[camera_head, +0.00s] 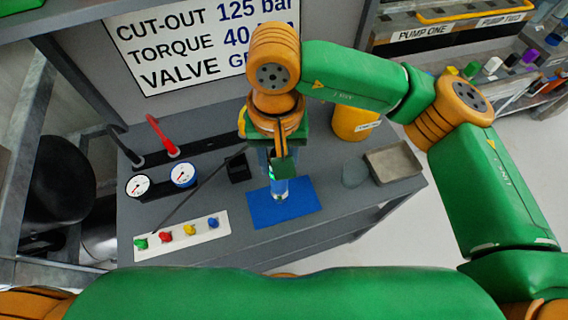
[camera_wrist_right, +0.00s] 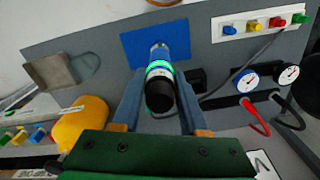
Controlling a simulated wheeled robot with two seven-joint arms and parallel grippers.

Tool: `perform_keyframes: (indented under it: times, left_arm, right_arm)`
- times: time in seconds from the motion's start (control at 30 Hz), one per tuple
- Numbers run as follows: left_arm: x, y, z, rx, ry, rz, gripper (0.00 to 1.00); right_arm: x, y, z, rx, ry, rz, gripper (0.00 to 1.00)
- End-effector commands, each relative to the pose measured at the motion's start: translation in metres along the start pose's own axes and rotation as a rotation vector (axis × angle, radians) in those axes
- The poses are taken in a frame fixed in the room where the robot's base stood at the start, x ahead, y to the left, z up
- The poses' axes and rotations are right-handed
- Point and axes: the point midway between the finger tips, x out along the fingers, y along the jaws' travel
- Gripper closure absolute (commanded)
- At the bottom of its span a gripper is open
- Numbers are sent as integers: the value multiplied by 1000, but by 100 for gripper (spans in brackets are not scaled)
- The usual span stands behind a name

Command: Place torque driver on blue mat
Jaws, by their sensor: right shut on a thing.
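The blue mat (camera_head: 300,207) lies flat on the grey bench top. It also shows at the top of the right wrist view (camera_wrist_right: 133,46). The torque driver (camera_head: 279,188) has a black end and a glowing green ring, seen clearly in the right wrist view (camera_wrist_right: 159,88). My right gripper (camera_head: 276,168) is shut on it, with one finger on each side (camera_wrist_right: 158,82). The driver hangs roughly upright over the mat, its lower end in front of the blue surface. I cannot tell whether it touches the mat. My left gripper is in neither view.
A white strip (camera_head: 207,226) with coloured knobs lies left of the mat. Two gauges (camera_head: 183,174), red and black levers and a black holder (camera_head: 238,168) stand behind it. A yellow cylinder (camera_head: 352,122) and a grey tray (camera_head: 393,162) stand to the right.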

Motion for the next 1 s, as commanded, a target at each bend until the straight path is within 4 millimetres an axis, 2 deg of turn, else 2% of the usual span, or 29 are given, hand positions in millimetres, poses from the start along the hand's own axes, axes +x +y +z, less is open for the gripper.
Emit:
perform_keyframes:
  times: [0.13,0.23,0.33,0.47,0.5,0.6,0.9,1.0]
  left_arm:
    - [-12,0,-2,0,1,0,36]
    - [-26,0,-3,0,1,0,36]
    - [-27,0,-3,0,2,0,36]
    - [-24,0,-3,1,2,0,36]
    - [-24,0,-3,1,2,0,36]
    - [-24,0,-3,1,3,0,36]
    - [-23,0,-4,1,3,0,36]
    - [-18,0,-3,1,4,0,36]
  right_arm:
    - [15,12,-7,2,-4,2,100]
    - [31,10,-7,-1,-4,1,100]
    - [43,10,-7,0,-1,0,100]
    - [45,10,-8,0,2,0,100]
    - [46,10,-8,0,1,0,54]
    - [46,10,-8,0,1,0,27]
    - [44,10,-8,0,2,0,27]
    - [36,9,-9,1,5,-1,27]
